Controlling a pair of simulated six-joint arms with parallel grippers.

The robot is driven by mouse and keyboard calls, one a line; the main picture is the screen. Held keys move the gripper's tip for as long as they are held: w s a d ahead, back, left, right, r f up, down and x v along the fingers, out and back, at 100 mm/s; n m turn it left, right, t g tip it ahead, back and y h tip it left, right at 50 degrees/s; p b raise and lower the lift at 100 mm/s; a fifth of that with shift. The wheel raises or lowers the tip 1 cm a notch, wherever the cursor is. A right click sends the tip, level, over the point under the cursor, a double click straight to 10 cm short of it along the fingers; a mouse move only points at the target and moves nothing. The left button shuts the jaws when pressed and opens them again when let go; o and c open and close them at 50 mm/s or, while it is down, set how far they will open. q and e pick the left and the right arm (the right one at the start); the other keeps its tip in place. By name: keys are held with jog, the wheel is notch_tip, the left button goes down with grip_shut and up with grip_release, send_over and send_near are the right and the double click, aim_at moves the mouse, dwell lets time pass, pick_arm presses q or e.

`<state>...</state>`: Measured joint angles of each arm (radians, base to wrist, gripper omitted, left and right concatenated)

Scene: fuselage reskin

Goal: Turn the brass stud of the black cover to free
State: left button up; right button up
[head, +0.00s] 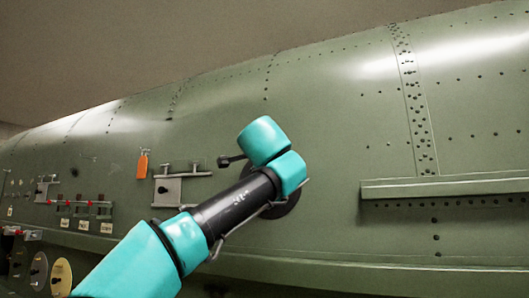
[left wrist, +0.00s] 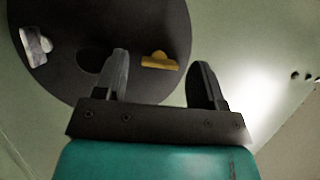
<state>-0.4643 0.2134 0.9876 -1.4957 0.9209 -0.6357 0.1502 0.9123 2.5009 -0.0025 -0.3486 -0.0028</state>
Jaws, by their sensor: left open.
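The black cover (left wrist: 60,75) is a round dark disc on the green skin, at the upper left of the left wrist view. In the head view only part of the cover (head: 287,207) shows behind my left arm. The brass stud (left wrist: 160,61) has a flat tab and lies on the right part of the disc. My left gripper (left wrist: 161,63) is open. In the wrist picture its two fingers stand on either side of the stud; I cannot tell how far short of it they are. In the head view my arm hides the fingers and the stud. My right gripper is not in view.
A silver fitting (left wrist: 36,46) sits at the disc's left edge. In the head view, an orange tag (head: 143,165), a grey latch bracket (head: 168,190) and red-marked fittings (head: 85,204) are left of my arm. A green ledge (head: 445,187) juts out at right.

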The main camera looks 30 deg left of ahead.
pick_arm(q)
jog(key=v, duration=1.6)
jog(key=shift+s+d, duration=0.25)
jog(key=shift+s, duration=0.1)
jog(key=shift+w, duration=0.1)
jog(key=x, duration=1.4)
jog(key=shift+w+a, duration=0.2)
jog(key=shift+w, duration=0.05)
jog(key=shift+s, duration=0.1)
jog(key=v, duration=1.5)
jog(key=x, duration=1.8)
jog(key=shift+f+m+t+y, duration=0.15)
jog(key=shift+m+t, duration=0.3)
jog(key=shift+m, duration=0.75)
jog(key=shift+m+t+y, duration=0.15)
jog(key=shift+m+t, duration=0.3)
jog(key=shift+m, duration=0.75)
